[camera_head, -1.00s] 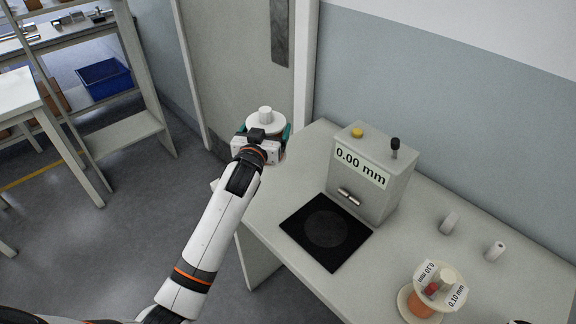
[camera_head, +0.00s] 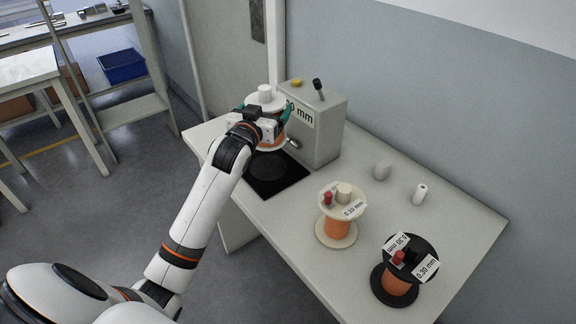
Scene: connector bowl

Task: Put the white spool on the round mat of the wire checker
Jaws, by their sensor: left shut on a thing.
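My left gripper (camera_head: 262,115) is shut on the white spool (camera_head: 265,99), with a teal finger on either side of it. The spool is upright, with a white top flange and hub and orange wire showing below. The wire checker (camera_head: 326,128) is a grey box whose display is partly covered by the spool and gripper. Its round mat (camera_head: 262,170) is a dark grey disc on a black square pad in front. The held spool is over the pad's back part; its height above the pad is hard to tell. My right gripper is out of view.
A cream spool (camera_head: 337,231) and a black spool (camera_head: 397,284) stand on the table (camera_head: 290,235) toward the front right.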

